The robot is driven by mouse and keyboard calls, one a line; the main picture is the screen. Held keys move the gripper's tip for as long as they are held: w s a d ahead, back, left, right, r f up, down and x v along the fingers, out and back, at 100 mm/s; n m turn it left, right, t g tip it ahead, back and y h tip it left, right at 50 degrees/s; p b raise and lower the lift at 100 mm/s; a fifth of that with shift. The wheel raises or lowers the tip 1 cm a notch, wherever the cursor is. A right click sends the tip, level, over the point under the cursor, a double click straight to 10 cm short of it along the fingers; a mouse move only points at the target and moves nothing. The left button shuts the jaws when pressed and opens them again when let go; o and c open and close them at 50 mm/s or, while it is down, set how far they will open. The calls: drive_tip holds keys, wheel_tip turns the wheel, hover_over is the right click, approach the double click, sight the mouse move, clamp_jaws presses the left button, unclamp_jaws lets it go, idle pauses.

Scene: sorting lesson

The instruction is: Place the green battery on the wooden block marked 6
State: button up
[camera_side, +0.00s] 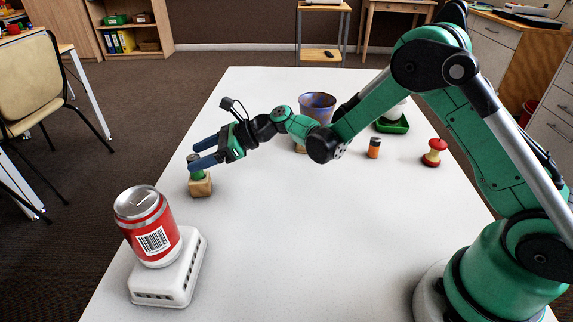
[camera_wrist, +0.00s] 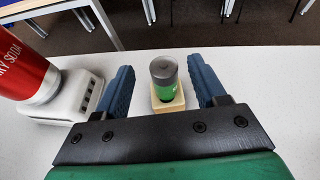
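The green battery (camera_wrist: 164,82), with a dark grey top, stands upright on a small wooden block (camera_wrist: 172,106) in the wrist view. In the side view the battery (camera_side: 196,172) shows partly behind a finger, on the wooden block (camera_side: 200,187) at the table's left. No number can be read on the block. My gripper (camera_wrist: 161,68) is open, its two blue fingers on either side of the battery with a gap on both sides. In the side view my gripper (camera_side: 197,154) reaches left at the battery's height.
Behind my arm are a multicoloured pot (camera_side: 317,104) on a wooden block, a green tray (camera_side: 392,126), an orange-and-dark cylinder (camera_side: 374,148) and an apple core (camera_side: 434,152). The table's middle is clear.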

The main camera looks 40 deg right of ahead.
drive_tip(key=shift+r, duration=0.1)
drive_tip(key=v, duration=1.2)
drive_tip(key=s+d+r+n+h, duration=0.1)
drive_tip(key=s+n+h, duration=0.4)
drive_tip(key=n, duration=0.7)
drive_tip(key=s+d+r+n+h, duration=0.1)
drive_tip(key=s+n+h, duration=0.4)
drive_tip(key=s+n, duration=0.5)
drive_tip(key=shift+d+n+g+h, duration=0.35)
drive_tip(key=shift+d+n, duration=0.5)
drive_tip(key=shift+n, duration=0.75)
